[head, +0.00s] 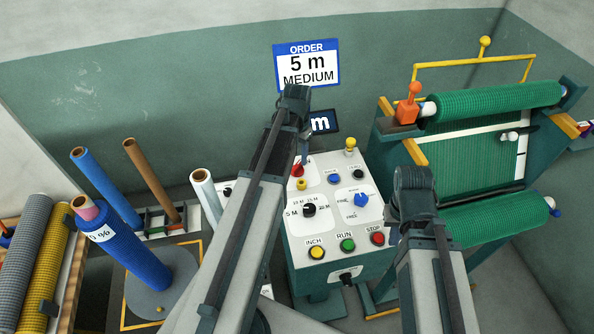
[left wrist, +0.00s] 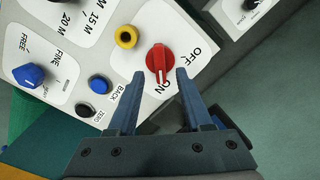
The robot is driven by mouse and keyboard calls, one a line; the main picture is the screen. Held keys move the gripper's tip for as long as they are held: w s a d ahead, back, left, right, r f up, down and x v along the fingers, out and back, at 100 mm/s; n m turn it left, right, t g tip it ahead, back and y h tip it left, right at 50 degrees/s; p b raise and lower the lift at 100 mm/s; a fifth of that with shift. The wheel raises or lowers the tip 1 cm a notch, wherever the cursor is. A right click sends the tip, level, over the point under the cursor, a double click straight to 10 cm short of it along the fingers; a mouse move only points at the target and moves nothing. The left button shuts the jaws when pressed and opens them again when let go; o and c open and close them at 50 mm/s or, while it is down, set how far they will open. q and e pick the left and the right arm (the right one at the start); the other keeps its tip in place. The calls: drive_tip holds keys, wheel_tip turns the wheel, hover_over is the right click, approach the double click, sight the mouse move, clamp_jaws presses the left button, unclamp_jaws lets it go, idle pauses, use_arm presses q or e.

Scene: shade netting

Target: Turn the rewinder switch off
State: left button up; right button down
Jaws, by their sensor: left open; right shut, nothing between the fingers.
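The red rewinder switch (left wrist: 161,62) is a rotary knob on the white control panel (head: 330,240), between OFF and ON labels. Its white mark points to the ON side in the left wrist view. In the head view the red switch (head: 297,170) is partly hidden beside my left gripper (head: 304,154). In the left wrist view my left gripper (left wrist: 160,76) is open, one blue finger on each side of the knob's near end. I cannot tell whether either finger touches it. My right gripper (head: 392,213) is shut and empty at the panel's right side, its fingers mostly hidden.
INCH, RUN and STOP buttons (head: 347,245) line the panel's front.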

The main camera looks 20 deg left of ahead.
sight(297, 165)
use_arm(q)
wheel_tip(297, 165, down, 4)
drive_tip(key=b, duration=0.3)
drive_tip(key=shift+c, duration=0.3)
clamp_jaws()
